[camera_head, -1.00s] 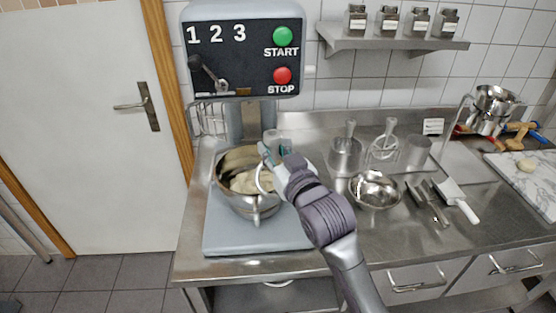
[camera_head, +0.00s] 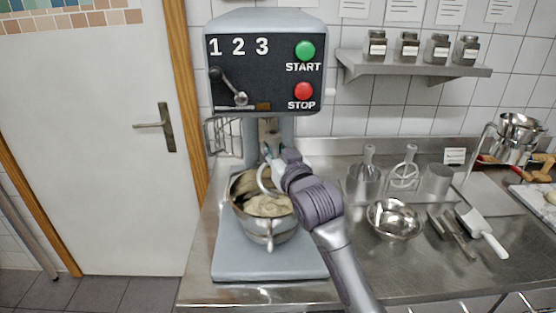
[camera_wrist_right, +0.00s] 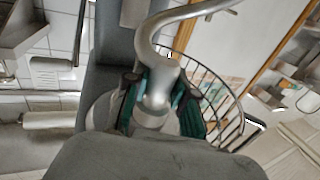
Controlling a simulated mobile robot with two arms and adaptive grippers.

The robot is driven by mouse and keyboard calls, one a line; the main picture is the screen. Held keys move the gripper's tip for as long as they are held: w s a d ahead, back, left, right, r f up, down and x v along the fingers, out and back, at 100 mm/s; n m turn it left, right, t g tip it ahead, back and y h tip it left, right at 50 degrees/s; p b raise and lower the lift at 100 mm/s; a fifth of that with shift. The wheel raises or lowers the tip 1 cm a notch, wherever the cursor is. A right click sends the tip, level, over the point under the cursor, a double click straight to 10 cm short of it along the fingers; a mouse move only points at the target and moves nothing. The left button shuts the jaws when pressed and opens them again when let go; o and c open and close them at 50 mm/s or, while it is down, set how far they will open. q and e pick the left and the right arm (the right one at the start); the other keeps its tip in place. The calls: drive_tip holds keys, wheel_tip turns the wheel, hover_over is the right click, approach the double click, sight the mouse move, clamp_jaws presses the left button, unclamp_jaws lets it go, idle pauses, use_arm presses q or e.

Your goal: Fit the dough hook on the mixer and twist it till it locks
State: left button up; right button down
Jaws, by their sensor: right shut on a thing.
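The mixer (camera_head: 268,35) is a tall grey machine with a dark control panel, standing on the steel counter. Its metal bowl (camera_head: 268,232) holds pale dough (camera_head: 268,206). My right gripper (camera_head: 270,154) is above the bowl, below the mixer head, shut on the silver dough hook (camera_head: 262,182). In the right wrist view the hook (camera_wrist_right: 146,38) curves away from between the green-padded fingers (camera_wrist_right: 160,104). The hook's top end and its relation to the mixer's shaft are hard to make out behind the gripper. My left gripper is not in view.
A wire guard (camera_head: 222,137) is at the mixer's left. On the counter to the right are an empty steel bowl (camera_head: 394,220), a white-handled scraper (camera_head: 482,232) and several metal utensils. A shelf (camera_head: 415,66) with jars hangs above. A white door (camera_head: 95,160) is at the left.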

sight(268, 131)
drive_tip(key=shift+b+x, duration=0.7)
drive_tip(key=shift+x, duration=0.9)
drive_tip(key=shift+w+a+r, duration=0.1)
drive_tip(key=shift+w+r, duration=0.1)
drive_tip(key=shift+w, duration=0.05)
drive_tip(key=shift+r+p, duration=0.7)
drive_tip(key=shift+p, duration=0.1)
drive_tip(key=shift+s+r, duration=0.15)
drive_tip(key=shift+r, duration=0.1)
drive_tip(key=shift+f, duration=0.1)
drive_tip(key=shift+r+p, duration=0.45)
drive_tip(key=shift+p, duration=0.55)
drive_tip(key=shift+p, duration=0.35)
drive_tip(key=shift+h, duration=0.3)
